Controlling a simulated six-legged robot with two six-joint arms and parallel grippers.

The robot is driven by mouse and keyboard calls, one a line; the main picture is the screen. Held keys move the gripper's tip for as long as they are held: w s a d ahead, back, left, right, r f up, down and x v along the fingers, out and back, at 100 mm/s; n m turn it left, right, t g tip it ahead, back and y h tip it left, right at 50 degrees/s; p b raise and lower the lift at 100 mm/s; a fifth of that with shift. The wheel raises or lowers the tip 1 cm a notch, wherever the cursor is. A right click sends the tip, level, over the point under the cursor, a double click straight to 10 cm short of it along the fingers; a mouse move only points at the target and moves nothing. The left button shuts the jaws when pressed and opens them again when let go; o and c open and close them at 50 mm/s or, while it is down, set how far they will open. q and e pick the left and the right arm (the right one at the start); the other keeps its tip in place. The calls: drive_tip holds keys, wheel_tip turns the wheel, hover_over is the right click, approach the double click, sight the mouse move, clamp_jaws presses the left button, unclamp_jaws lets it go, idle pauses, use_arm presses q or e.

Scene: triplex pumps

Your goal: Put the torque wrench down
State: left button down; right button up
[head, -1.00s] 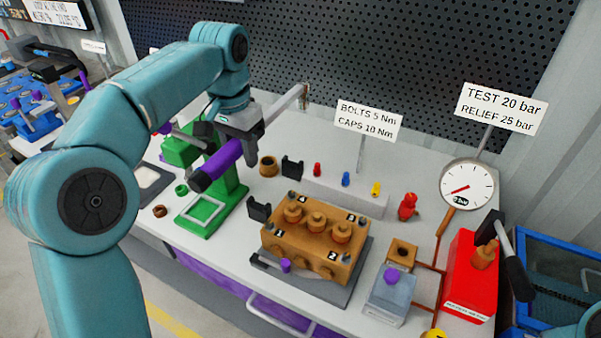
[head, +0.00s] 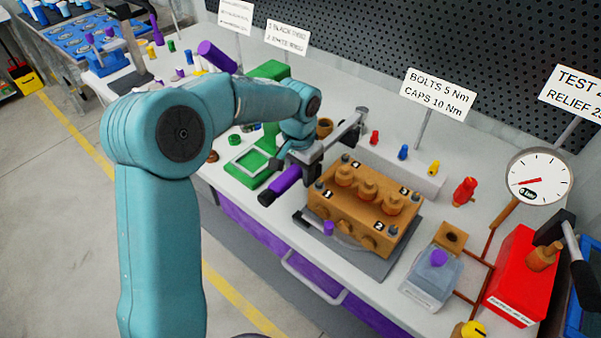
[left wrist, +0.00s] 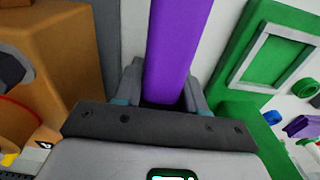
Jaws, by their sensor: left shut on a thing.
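The torque wrench has a purple handle (head: 287,180) with a black end and a grey shaft (head: 340,133) that reaches up and right behind the brown pump block (head: 365,212). My left gripper (head: 303,163) is shut on the wrench, close to the left side of the block. In the left wrist view the purple handle (left wrist: 180,40) runs between the fingers of my left gripper (left wrist: 160,92). I cannot tell whether the wrench touches the bench. The green stand (head: 250,160), with a framed base, is just left of the wrench. My right gripper is not in view.
The white bench (head: 300,225) has a narrow clear strip along its front edge. Red, blue and yellow small parts stand behind the block. A pressure gauge (head: 540,177), a red box (head: 520,275) and a grey-blue box (head: 432,278) stand to the right.

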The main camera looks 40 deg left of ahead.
use_arm(q)
drive_tip(key=shift+f, duration=0.4)
drive_tip(key=c, duration=0.6)
unclamp_jaws()
drive_tip(key=shift+c, duration=0.2)
drive_tip(key=r, duration=0.8)
drive_tip(key=r+p, duration=0.1)
drive_tip(key=r, duration=0.3)
drive_tip(key=shift+s+r, duration=0.2)
drive_tip(key=shift+s, duration=0.05)
drive_tip(key=shift+f, duration=0.1)
